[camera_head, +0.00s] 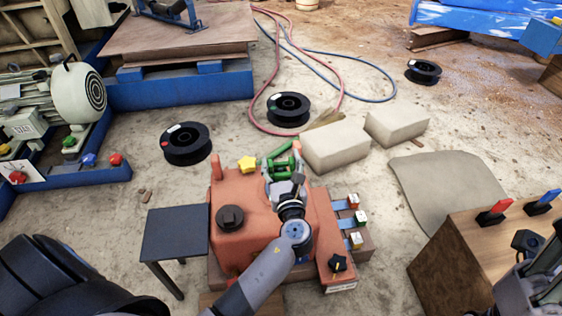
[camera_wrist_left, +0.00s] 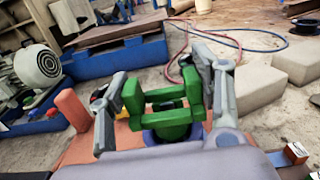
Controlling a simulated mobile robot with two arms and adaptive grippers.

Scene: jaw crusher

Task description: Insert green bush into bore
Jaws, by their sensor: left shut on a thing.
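The green bush (camera_wrist_left: 172,122) has a frame of bars and blocks on top. My left gripper (camera_wrist_left: 168,88) is shut on this green frame, one finger on each side. The bush's round lower part sits above or within a purple ring (camera_wrist_left: 150,138); I cannot tell how deep, and the bore itself is hidden. In the head view the bush (camera_head: 281,163) is at the back edge of the orange machine housing (camera_head: 240,222), beyond my left gripper (camera_head: 282,178). A grey part of my right arm shows at the lower right, its jaw state unclear.
A yellow star knob (camera_head: 247,164) stands left of the bush. Blocks with coloured buttons (camera_head: 358,218) line the housing's right side. A small dark table (camera_head: 175,234) is at its left. Black spools (camera_head: 187,143) and pale blocks (camera_head: 335,145) lie behind. A wooden box (camera_head: 455,255) is at right.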

